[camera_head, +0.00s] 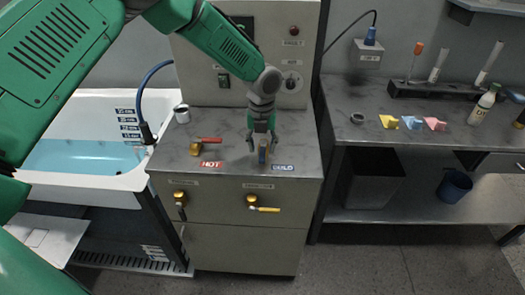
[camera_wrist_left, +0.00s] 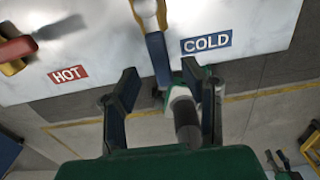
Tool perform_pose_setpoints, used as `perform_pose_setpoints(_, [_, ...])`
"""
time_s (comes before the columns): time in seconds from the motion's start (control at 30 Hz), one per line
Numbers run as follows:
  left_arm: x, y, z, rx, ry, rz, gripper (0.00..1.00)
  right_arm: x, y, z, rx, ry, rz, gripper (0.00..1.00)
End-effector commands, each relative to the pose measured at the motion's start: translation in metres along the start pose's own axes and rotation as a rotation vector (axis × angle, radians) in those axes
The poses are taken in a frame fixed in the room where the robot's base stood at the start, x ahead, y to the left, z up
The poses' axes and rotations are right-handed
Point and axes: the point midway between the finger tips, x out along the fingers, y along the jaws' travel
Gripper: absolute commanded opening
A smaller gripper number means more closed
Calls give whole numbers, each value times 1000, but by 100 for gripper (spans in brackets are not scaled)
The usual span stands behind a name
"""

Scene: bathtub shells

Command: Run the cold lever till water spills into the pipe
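The cold lever, a blue handle on a brass body, stands on the metal cabinet top beside the COLD label (camera_head: 283,167). Its blue handle (camera_wrist_left: 157,58) points toward me in the left wrist view. My left gripper (camera_head: 263,137) comes down over this lever in the head view and partly hides it. In the left wrist view my gripper (camera_wrist_left: 163,80) is open, with the handle's end between its spread fingers; I see no clear contact. The red hot lever (camera_head: 207,140) lies to the left by the HOT label (camera_head: 211,164). My right gripper is not in view. I see no running water.
A white tub (camera_head: 75,104) with blue water is at left, a blue hose (camera_head: 143,88) at its edge. A bench (camera_head: 445,140) with small items is at right.

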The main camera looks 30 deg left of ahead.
Motion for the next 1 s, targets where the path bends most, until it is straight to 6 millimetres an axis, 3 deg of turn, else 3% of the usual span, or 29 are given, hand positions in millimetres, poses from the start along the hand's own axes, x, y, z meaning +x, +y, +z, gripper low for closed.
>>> perform_pose_setpoints(0.2, [-50, 0, 2, 0, -3, -3, 38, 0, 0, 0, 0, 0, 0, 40])
perform_pose_setpoints(0.4, [-81, 0, 3, 0, -3, -2, 38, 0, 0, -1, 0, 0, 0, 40])
perform_pose_setpoints(0.6, [-93, 0, 3, 0, -1, -1, 38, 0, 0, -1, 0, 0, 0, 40])
perform_pose_setpoints(1.0, [-93, 0, 3, 0, -1, -1, 38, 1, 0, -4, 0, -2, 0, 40])
